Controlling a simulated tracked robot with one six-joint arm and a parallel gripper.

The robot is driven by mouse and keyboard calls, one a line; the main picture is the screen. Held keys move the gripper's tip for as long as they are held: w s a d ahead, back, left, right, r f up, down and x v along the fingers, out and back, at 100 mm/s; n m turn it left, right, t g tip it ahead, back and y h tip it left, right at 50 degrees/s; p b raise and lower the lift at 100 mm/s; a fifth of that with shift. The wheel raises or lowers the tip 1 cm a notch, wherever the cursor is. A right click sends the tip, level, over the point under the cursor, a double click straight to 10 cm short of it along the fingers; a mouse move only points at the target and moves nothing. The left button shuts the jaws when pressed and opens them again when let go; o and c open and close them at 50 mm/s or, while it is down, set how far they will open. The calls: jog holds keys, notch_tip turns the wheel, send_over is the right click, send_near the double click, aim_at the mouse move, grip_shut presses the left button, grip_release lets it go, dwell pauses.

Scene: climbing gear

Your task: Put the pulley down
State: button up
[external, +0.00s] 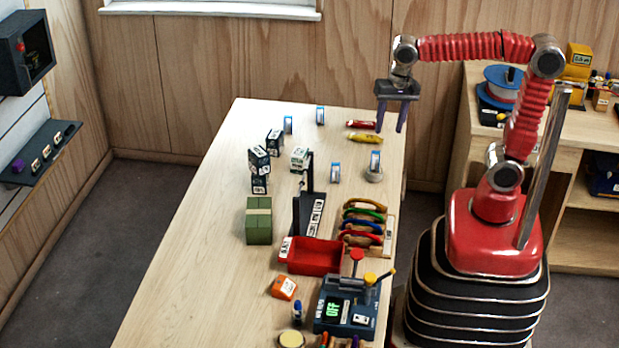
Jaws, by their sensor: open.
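My gripper (390,126) hangs open with its fingers pointing down, above the far right edge of the wooden table. I see nothing between its fingers. A small grey round thing (374,176), perhaps the pulley, sits on the table near the right edge, below and slightly left of my gripper in the picture and apart from it. A blue-and-white tag stands by it. It is too small to tell for sure that it is a pulley.
The table (190,230) also holds a red tray (312,257), a rack of coloured carabiners (364,224), a green box (258,222), several dark boxes (259,160) and a device with a green display (347,304). Red and yellow items (364,138) lie near the gripper. The table's left side is clear.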

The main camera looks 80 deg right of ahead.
jog(key=s+f+n+t, duration=0.4)
jog(key=s+n, duration=0.5)
jog(key=n, duration=0.4)
jog(key=shift+s+f+n, duration=0.15)
jog(key=shift+s+n, duration=0.2)
jog(key=shift+n, duration=0.05)
